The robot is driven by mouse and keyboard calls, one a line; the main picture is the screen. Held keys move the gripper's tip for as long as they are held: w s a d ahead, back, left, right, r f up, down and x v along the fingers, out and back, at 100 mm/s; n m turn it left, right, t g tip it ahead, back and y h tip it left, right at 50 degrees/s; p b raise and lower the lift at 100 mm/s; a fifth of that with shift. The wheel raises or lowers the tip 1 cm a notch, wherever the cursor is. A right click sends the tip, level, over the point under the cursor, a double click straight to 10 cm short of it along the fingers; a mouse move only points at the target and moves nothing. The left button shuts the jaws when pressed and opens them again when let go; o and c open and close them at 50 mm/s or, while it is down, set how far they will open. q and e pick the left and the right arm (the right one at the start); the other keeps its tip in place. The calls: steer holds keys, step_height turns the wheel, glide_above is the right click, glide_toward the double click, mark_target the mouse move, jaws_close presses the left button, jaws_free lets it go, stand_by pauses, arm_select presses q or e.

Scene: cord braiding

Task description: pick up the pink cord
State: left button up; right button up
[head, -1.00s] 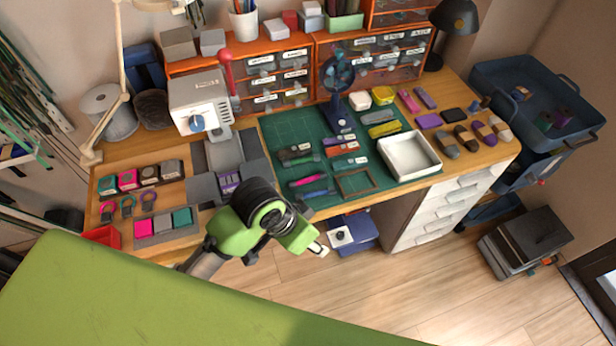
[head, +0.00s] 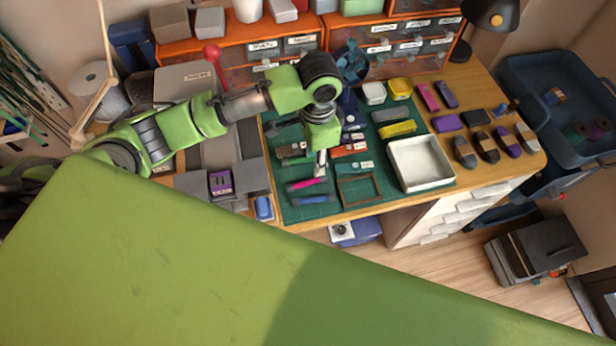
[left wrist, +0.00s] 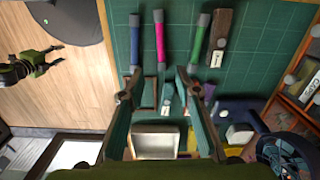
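The pink cord (head: 304,184) lies on the green cutting mat (head: 291,214) near its front edge. In the left wrist view the pink cord (left wrist: 160,44) has a grey end and lies between a blue cord (left wrist: 135,42) and a green cord (left wrist: 198,48). My left gripper (head: 320,172) points down over the mat, by the right end of the pink cord. In the left wrist view the fingers of my left gripper (left wrist: 155,80) are apart with nothing gripped; the pink cord shows between them.
A wooden frame (head: 339,192) and a white tray (head: 393,156) are right of the cord. Grey blocks (head: 254,178) stand left of the mat. A drawer unit (head: 213,52) and a blue fan (head: 352,62) stand behind. More small items lie at the desk's right.

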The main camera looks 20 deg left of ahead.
mark_target(315, 180)
arm_select(q)
step_height(315, 180, down, 3)
steer(key=shift+s+f, duration=0.1)
steer(key=shift+f, duration=0.05)
arm_select(e)
steer(key=s, duration=0.5)
arm_select(q)
steer(key=f, duration=0.3)
steer(key=shift+w+f+p, duration=0.1)
steer(key=shift+w+p, duration=0.1)
steer(key=shift+p, duration=0.2)
step_height(315, 180, down, 2)
steer(key=shift+f, duration=0.25)
steer(key=shift+w+f, duration=0.1)
steer(key=shift+f, duration=0.45)
jaws_close()
steer(key=shift+r, duration=0.2)
arm_select(e)
steer(key=w, duration=0.2)
steer(key=w+r, duration=0.1)
steer(key=w, duration=0.1)
steer(key=shift+a, duration=0.1)
